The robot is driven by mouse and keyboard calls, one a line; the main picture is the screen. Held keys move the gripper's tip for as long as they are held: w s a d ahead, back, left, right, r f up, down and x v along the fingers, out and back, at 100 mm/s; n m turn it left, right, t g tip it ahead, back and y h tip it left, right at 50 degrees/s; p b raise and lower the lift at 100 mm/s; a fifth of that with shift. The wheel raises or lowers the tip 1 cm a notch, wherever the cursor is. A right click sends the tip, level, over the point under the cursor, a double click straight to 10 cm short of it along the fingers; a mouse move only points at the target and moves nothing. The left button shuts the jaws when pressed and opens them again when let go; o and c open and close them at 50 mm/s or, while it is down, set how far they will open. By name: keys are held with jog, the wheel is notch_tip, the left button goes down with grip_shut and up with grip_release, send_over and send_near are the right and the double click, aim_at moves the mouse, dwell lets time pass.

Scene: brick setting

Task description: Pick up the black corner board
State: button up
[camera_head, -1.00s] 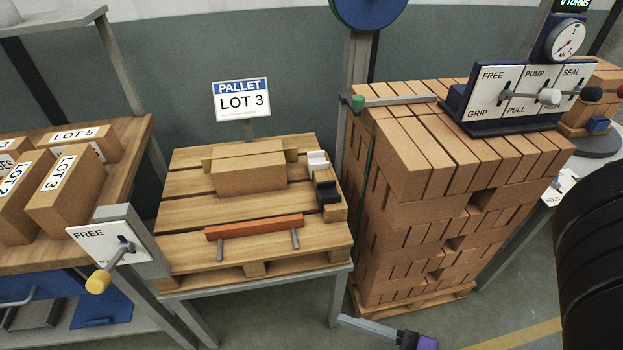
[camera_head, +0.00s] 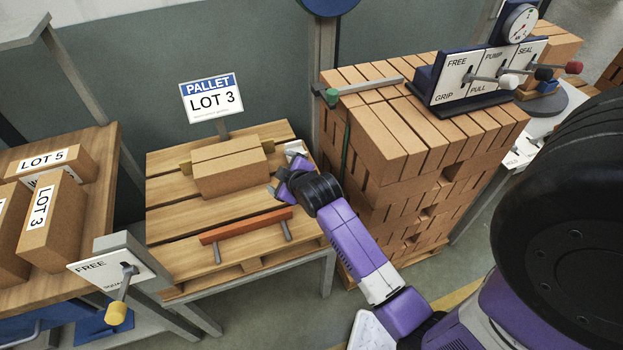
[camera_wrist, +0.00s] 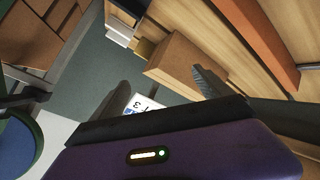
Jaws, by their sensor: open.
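The black corner board (camera_wrist: 133,6) shows at the top edge of the wrist view, partly cut off, beside a white corner board (camera_wrist: 118,27). In the head view the white board (camera_head: 294,148) shows at the pallet's right side, while my gripper hides most or all of the black one. My gripper (camera_head: 283,182) hangs over the right part of the pallet, close to the boards. In the wrist view my gripper (camera_wrist: 161,80) is open, with nothing between its fingers. I cannot tell whether it touches anything.
A brown brick block (camera_head: 230,168) with yellowish end pieces sits mid-pallet (camera_head: 175,218). An orange-red bar (camera_head: 246,225) on two posts lies in front. A LOT 3 sign (camera_head: 212,100) stands behind. A tall brick stack (camera_head: 385,150) rises close on the right.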

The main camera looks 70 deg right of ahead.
jog(key=s+d+f+n+g+y+p, duration=0.1)
jog(key=s+d+n+g+y+p, duration=0.15)
jog(key=d+g, duration=0.4)
jog(key=s+n+g+y, duration=0.2)
jog(key=s+n+y, duration=0.2)
jog(key=n+y, duration=0.1)
jog(key=shift+f+p, duration=0.65)
jog(key=shift+f, duration=2.25)
jog(key=c, duration=1.5)
